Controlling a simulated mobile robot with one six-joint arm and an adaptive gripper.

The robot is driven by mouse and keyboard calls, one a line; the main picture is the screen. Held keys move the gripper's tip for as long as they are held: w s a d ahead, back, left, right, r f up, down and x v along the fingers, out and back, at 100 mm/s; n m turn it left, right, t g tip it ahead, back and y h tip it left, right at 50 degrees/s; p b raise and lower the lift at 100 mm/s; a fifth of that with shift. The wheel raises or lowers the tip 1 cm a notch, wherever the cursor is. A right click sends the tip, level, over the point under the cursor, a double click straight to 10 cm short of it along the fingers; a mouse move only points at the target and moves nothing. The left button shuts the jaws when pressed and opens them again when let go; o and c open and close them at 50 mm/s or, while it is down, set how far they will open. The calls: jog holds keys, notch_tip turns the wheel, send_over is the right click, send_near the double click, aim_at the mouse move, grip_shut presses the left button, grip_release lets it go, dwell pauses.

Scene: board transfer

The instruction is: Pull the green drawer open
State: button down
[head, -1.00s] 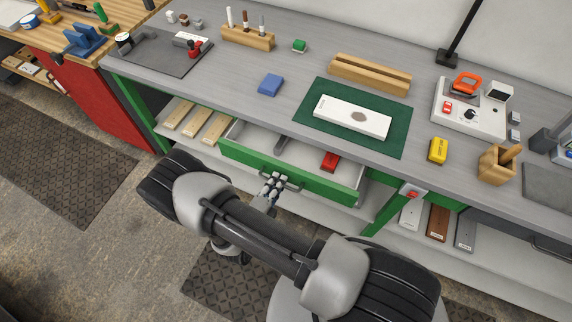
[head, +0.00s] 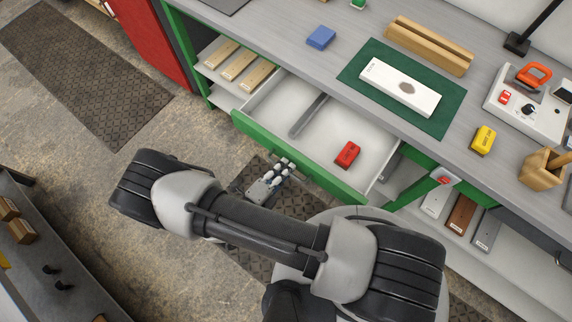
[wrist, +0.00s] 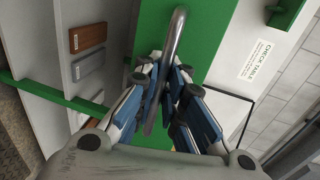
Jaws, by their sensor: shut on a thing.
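The green drawer (head: 336,189) stands well out from the bench, and its white inside shows. A grey bar and a red block (head: 347,154) lie in it. My gripper (head: 287,166) is at the middle of the drawer's green front. In the wrist view the blue-padded fingers (wrist: 168,88) are closed around the metal bar handle (wrist: 171,55), one on each side. The green front (wrist: 200,35) lies behind the handle. The fingers cover part of the handle.
On the bench top lie a green mat (head: 446,113) with a white board (head: 400,88), a blue block (head: 321,38) and a yellow block (head: 482,140). Shelves with boards flank the drawer. A dark shelf unit (head: 40,270) stands at the lower left. Floor is clear between.

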jog(key=c, duration=2)
grip_release()
jog(key=shift+o, duration=0.2)
jog(key=v, duration=1.2)
